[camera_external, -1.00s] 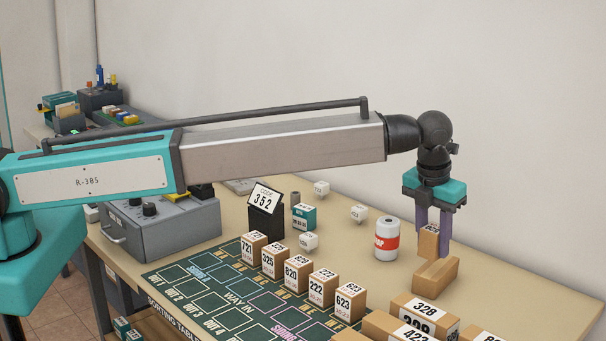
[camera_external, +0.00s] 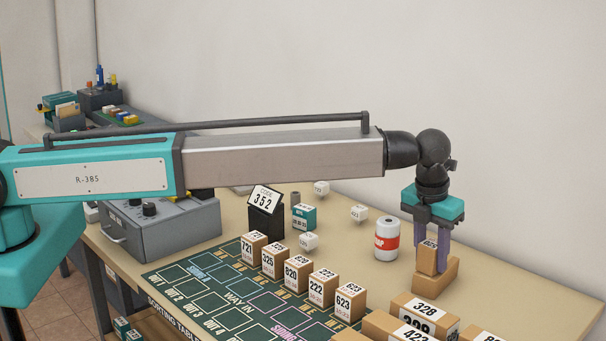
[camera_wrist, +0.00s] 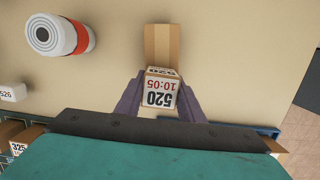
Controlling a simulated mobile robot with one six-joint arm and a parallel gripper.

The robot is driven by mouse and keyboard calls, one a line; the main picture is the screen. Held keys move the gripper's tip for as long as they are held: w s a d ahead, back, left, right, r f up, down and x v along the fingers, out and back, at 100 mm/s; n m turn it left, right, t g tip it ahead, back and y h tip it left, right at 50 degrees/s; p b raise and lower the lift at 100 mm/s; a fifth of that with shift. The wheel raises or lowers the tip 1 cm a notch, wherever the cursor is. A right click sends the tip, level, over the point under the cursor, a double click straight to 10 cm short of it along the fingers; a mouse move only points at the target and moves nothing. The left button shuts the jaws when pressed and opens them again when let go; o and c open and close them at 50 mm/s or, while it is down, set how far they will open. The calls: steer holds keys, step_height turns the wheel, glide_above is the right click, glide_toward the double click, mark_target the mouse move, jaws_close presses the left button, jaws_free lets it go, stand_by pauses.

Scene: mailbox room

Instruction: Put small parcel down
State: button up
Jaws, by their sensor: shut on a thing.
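The small parcel (camera_external: 427,259) is a brown box with a white label on top; in the wrist view the label on the parcel (camera_wrist: 161,92) reads 520 and 10:05. My gripper (camera_external: 431,257) points down and is shut on it, with one purple finger on each side in the wrist view (camera_wrist: 160,100). Below the parcel is a longer plain brown box (camera_external: 436,278), which also shows in the wrist view (camera_wrist: 162,42). The parcel's lower part is at that box, but I cannot tell whether they touch.
A white and red roll (camera_external: 386,239) stands just left of my gripper. Several numbered parcels stand on the green sorting mat (camera_external: 182,270). Larger boxes, one marked 328 (camera_external: 425,307), lie in front. The table is clear to the right of the plain box.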

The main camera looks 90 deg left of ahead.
mark_target(422, 242)
steer(key=shift+f, duration=0.1)
steer(key=o, duration=1.1)
steer(key=shift+r, duration=0.2)
steer(key=shift+s+d+r+b, duration=0.2)
steer(key=shift+r+b, duration=0.35)
steer(key=shift+r, duration=1.4)
steer(key=shift+s+d+r+b, duration=0.25)
steer(key=shift+r+b, duration=0.3)
steer(key=shift+r, duration=1.45)
steer(key=shift+s+d+r+b, duration=0.2)
steer(key=shift+r+b, duration=0.35)
steer(key=shift+r, duration=1.4)
steer(key=shift+f, duration=0.2)
steer(key=shift+w+a+f+p, duration=0.2)
steer(key=shift+f+p, duration=0.25)
steer(key=shift+f, duration=1.2)
steer(key=shift+w+a+f+p, duration=0.2)
steer(key=shift+f+p, duration=0.3)
steer(key=shift+f, duration=1.15)
steer(key=shift+w+a+f+p, duration=0.2)
steer(key=shift+f+p, duration=0.25)
steer(key=shift+f, duration=1.2)
